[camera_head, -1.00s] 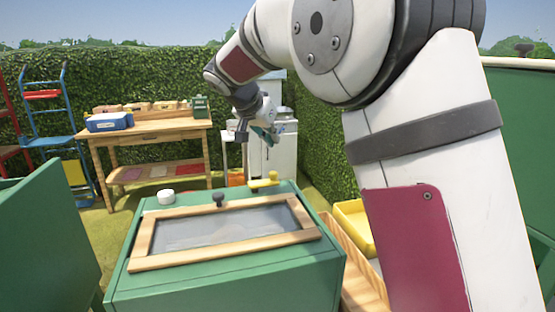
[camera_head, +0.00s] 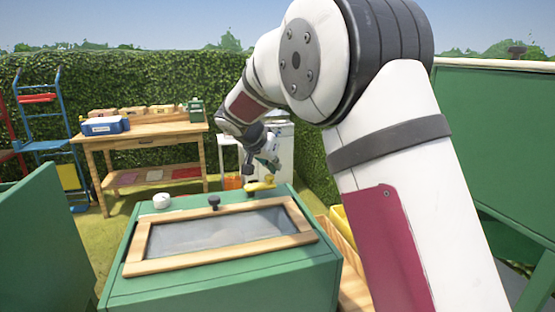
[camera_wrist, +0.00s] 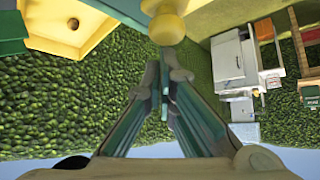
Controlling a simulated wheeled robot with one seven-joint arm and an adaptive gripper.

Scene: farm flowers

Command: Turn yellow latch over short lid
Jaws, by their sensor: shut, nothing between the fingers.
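The yellow latch (camera_head: 261,186) sits on the green box top, behind the back right corner of the lid. The lid (camera_head: 222,236) has a pale wooden frame around a grey pane and lies closed. A dark knob (camera_head: 214,202) stands at its back edge. My gripper (camera_wrist: 168,76) is shut and empty, its teal fingers together. In the head view my gripper (camera_head: 264,170) is close above the latch; whether they touch cannot be told.
A white knob (camera_head: 161,201) stands on the green box (camera_head: 230,282) at the back left. A wooden bench (camera_head: 140,140) with a blue box (camera_head: 106,125) stands behind. Green panels flank both sides. A yellow tray (camera_head: 341,222) is at the right.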

